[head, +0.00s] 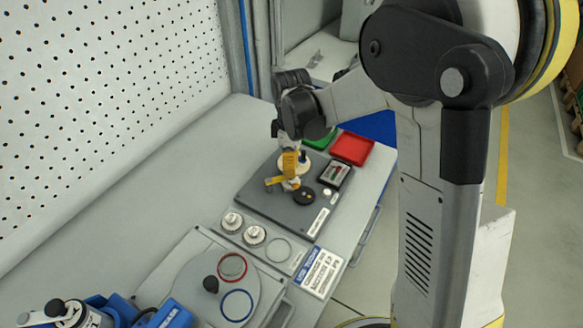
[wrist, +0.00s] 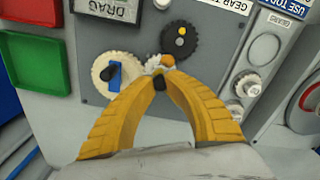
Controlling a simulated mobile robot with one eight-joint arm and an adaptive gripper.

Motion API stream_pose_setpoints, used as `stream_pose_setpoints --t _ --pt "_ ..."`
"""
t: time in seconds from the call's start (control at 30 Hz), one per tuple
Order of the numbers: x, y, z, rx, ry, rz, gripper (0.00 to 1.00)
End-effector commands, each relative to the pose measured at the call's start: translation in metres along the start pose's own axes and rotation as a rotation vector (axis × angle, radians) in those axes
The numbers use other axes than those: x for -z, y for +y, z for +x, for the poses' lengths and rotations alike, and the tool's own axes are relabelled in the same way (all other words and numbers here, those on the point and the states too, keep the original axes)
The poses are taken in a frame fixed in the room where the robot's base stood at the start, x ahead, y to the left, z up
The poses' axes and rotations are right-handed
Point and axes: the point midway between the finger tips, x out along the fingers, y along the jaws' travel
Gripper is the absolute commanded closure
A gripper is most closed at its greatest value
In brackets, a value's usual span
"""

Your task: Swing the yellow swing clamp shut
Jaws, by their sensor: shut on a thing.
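My gripper (wrist: 160,80) is low over the dark grey plate, its yellow fingers drawn together at the tips. It also shows in the head view (head: 291,176). It is shut on the yellow swing clamp (head: 274,181), whose short yellow bar sticks out to the left below the fingers in the head view. An orange knob (wrist: 168,60) sits just beyond the fingertips. The fingers hide most of the clamp in the wrist view, so I cannot tell its exact angle. A cream gear (wrist: 103,78) with a blue bar, a small pale gear (wrist: 151,64) and a black gear (wrist: 180,39) lie around it.
Red (head: 352,148) and green (head: 322,141) trays stand behind the plate (head: 262,197). Round white parts (head: 254,235) and a turntable (head: 190,288) with rings lie in front. A perforated wall (head: 100,100) borders the left; the bench strip beside it is clear.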

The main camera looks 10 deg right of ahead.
Motion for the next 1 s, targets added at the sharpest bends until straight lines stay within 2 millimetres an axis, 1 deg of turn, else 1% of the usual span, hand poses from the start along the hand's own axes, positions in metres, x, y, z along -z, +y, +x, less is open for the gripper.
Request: stream_pose_setpoints --t 0.27,0.3,0.37,0.4,0.67,0.77,0.87,1.0 --pt "0.000 0.001 0.000 -0.001 0.000 -0.001 1.00" --pt "0.000 0.001 0.000 -0.001 0.000 0.000 0.81" --pt "0.000 0.001 0.000 -0.001 0.000 0.000 0.62" --pt "0.000 0.001 0.000 -0.001 0.000 0.000 0.59" --pt "0.000 0.000 0.000 -0.001 0.000 0.000 0.59" --pt "0.000 0.000 -0.006 -0.001 0.000 0.000 0.59" --pt "0.000 0.000 -0.020 -0.001 0.000 0.000 0.59" --pt "0.000 0.000 -0.051 -0.001 0.000 0.000 0.59"
